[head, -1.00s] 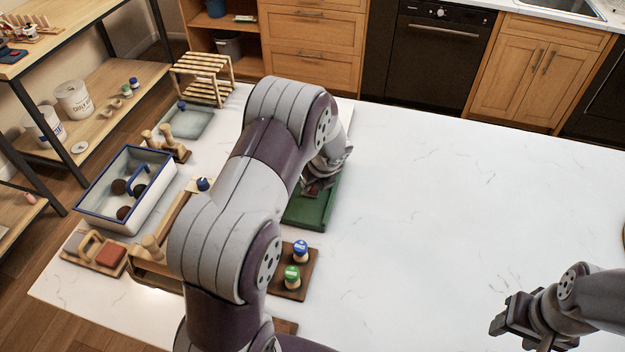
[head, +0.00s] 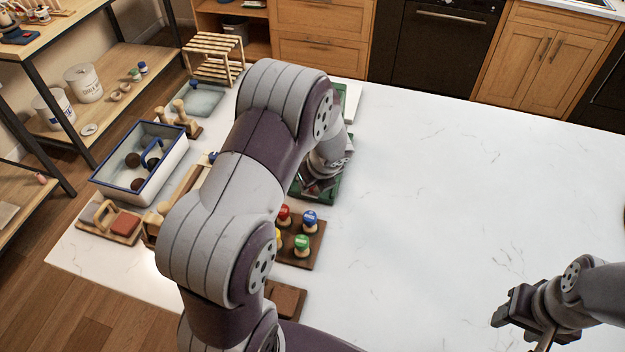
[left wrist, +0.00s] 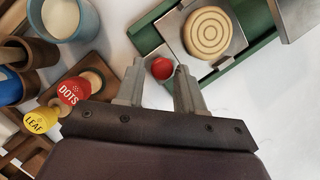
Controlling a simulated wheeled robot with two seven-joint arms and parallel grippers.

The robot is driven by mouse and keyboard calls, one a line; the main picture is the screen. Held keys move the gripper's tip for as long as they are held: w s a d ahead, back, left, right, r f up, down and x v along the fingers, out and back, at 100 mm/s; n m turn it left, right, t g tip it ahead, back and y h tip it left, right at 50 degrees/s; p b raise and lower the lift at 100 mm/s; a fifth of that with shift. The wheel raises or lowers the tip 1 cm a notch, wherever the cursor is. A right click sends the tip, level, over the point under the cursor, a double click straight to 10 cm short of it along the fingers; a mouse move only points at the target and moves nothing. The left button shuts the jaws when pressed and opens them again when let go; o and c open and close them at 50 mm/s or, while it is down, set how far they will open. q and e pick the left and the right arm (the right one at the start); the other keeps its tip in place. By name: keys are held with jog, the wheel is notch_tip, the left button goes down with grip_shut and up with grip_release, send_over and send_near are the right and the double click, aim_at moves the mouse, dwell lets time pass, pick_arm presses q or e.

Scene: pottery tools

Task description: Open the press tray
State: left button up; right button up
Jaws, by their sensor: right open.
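The press has a green base (head: 331,187), partly hidden by my left arm in the head view. In the left wrist view its green frame (left wrist: 262,42) holds a grey metal tray (left wrist: 174,27) with a round ringed wooden disc (left wrist: 207,32) on it. A red knob (left wrist: 162,68) is at the tray's near side. My left gripper (left wrist: 160,72) is open, its fingertips on either side of the knob with visible gaps. I cannot tell whether the fingers are low enough to flank it fully. My right gripper (head: 503,308) is open and empty, far to the right.
A wooden board with coloured stamps (head: 304,262) stands in front of the press; red (left wrist: 70,92) and yellow (left wrist: 40,120) stamps are close to my left gripper. A blue-rimmed basin (head: 165,185) is to the left. The white tabletop (head: 440,190) on the right is clear.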

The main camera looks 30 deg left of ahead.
pick_arm(q)
jog(key=v, duration=1.2)
jog(key=shift+r+p, duration=0.3)
jog(key=shift+s, duration=0.1)
